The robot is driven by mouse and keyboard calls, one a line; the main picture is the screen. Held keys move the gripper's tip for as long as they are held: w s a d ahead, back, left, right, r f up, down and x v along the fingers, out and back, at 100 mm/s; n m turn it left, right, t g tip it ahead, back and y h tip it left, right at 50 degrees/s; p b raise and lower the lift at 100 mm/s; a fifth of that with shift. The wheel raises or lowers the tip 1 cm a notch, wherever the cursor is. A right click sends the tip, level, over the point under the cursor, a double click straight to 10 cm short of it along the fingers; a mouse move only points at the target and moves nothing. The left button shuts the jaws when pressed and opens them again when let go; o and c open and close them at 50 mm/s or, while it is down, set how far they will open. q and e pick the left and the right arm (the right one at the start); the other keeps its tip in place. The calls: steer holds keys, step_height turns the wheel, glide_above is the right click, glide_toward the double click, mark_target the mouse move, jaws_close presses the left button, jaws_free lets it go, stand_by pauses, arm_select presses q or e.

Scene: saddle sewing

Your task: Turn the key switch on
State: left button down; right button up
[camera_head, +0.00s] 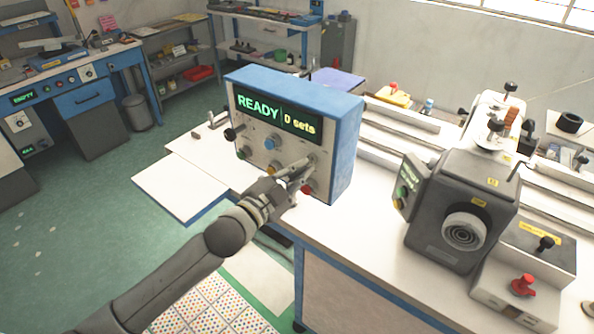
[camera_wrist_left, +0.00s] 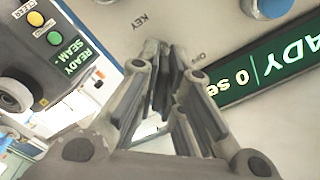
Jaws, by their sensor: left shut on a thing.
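The blue and grey control box (camera_head: 347,125) stands on the white table, its green display (camera_head: 270,112) reading "READY" and "0 sets". My left gripper (camera_head: 304,167) is at the lower right of the box's front panel. A partly covered label shows just right of the fingertips. My right gripper is out of view.
The panel carries a blue button (camera_head: 271,142), a black knob (camera_head: 232,133) and a red button (camera_head: 307,189) close to my fingers. A dark grey machine head (camera_head: 462,205) stands to the right. White table (camera_head: 372,226) is clear between box and machine.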

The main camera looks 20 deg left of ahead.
arm_select(q)
steer(key=shift+r, duration=0.5)
steer(key=c, duration=1.7)
jaws_free()
steer(key=shift+o, duration=0.5)
steer(key=shift+d+f, duration=0.15)
steer(key=shift+f, duration=0.05)
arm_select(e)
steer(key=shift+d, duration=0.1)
arm_select(q)
steer(key=shift+f, duration=0.1)
steer(key=shift+s+a+f, duration=0.15)
steer(key=shift+s+a, duration=0.1)
steer(key=shift+s, duration=0.25)
steer(key=v, duration=1.1)
steer(key=shift+r, duration=0.25)
steer(key=shift+d, duration=0.1)
